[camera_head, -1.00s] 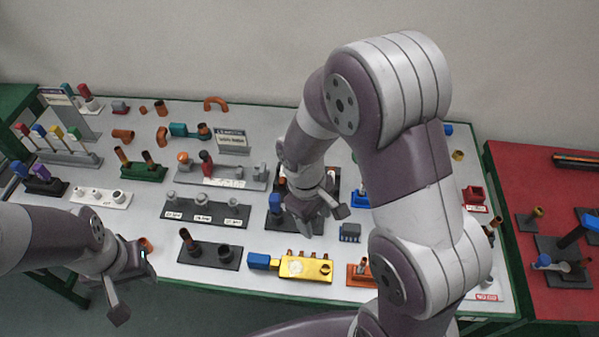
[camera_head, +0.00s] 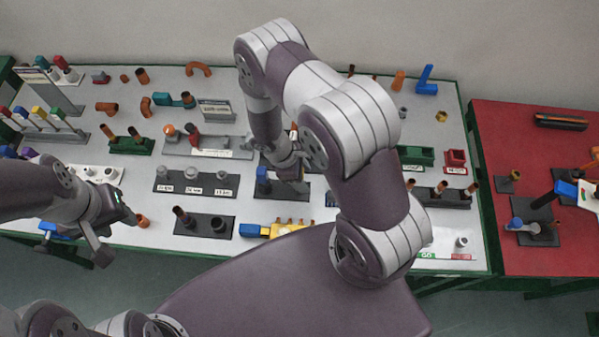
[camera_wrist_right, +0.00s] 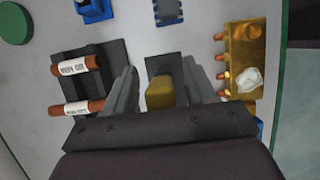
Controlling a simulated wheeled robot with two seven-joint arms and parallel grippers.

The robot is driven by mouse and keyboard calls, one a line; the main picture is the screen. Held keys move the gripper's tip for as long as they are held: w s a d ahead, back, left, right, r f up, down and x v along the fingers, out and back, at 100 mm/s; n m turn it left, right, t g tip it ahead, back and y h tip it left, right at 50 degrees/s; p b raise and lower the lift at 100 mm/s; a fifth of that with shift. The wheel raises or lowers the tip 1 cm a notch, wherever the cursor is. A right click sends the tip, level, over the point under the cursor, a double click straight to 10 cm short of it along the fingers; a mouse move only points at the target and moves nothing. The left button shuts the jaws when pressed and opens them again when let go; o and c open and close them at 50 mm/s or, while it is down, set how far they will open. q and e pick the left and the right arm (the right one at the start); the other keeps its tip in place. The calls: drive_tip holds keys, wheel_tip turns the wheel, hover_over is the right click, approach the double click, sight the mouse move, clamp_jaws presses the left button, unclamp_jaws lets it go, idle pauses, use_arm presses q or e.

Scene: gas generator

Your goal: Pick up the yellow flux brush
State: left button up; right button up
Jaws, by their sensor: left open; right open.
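My right gripper (camera_head: 290,165) is over the middle of the white table, pointing down at a dark stand (camera_head: 292,188) that carries a blue block. In the right wrist view the gripper (camera_wrist_right: 160,92) is open, its fingers on either side of a yellow block (camera_wrist_right: 160,94) on a dark base. This may be the yellow flux brush; its shape is partly hidden by the gripper, and I cannot tell whether the fingers touch it. My left gripper (camera_head: 112,228) is open and empty at the table's front left edge.
A gold manifold (camera_wrist_right: 243,62) stands close beside the right gripper. A dark holder with labelled copper tubes (camera_wrist_right: 80,65) is on the other side. A rack with coloured handles (camera_head: 40,125) is at the far left. A red table (camera_head: 530,150) is on the right.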

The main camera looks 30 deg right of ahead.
drive_tip(key=c, duration=0.9)
drive_tip(key=shift+r, duration=0.15)
